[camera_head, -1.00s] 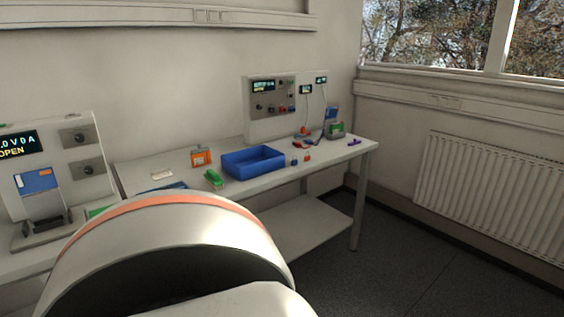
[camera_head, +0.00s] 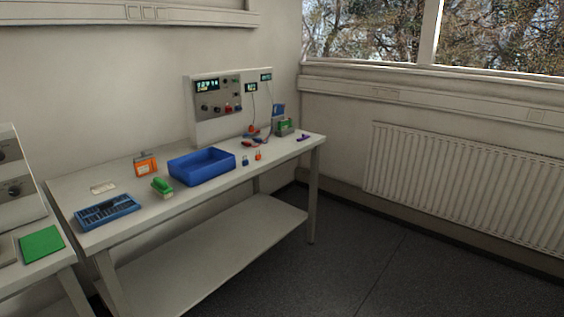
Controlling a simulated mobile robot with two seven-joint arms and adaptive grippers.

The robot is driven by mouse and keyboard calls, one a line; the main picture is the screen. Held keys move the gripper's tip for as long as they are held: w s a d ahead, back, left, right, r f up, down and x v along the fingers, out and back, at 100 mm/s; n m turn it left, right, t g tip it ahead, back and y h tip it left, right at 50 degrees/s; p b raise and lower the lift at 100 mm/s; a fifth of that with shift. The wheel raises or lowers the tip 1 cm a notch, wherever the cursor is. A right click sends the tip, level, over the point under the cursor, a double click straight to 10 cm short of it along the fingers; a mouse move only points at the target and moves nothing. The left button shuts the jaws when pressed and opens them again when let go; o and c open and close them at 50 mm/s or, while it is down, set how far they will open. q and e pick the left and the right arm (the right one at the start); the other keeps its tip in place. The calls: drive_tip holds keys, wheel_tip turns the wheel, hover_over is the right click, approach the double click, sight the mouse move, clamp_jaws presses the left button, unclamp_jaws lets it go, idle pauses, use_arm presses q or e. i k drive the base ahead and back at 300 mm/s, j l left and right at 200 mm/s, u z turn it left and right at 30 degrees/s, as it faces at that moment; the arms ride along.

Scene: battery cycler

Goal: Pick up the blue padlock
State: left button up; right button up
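The small blue padlock (camera_head: 245,161) stands on the white table, just right of the blue tray and close to the front edge.
The blue tray (camera_head: 172,171) sits mid-table, with a green-handled brush-like object (camera_head: 161,186), an orange device (camera_head: 146,164) and a blue case (camera_head: 108,211) to its left. A panel with displays (camera_head: 217,128) stands behind. The floor (camera_head: 350,255) in front right is clear.

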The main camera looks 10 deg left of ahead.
sight(245, 162)
drive_tip(key=u, duration=0.9)
drive_tip(key=i+l+u, duration=0.1)
drive_tip(key=u, duration=0.3)
drive_tip(key=l+u, duration=0.25)
drive_tip(key=u, duration=0.15)
drive_tip(key=i+l+u, duration=0.1)
drive_tip(key=u, duration=0.25)
drive_tip(key=l+u, duration=0.3)
drive_tip(key=l, duration=0.2)
drive_tip(key=k+l+u, duration=0.1)
drive_tip(key=l+u, duration=0.15)
drive_tip(key=l, duration=0.25)
drive_tip(key=l+u, duration=0.15)
drive_tip(key=l, duration=0.35)
drive_tip(key=k+l+u, duration=0.15)
drive_tip(key=l, duration=0.35)
drive_tip(key=k+l, duration=0.1)
drive_tip(key=l, duration=0.55)
drive_tip(key=k+l, duration=0.15)
drive_tip(key=l, duration=0.2)
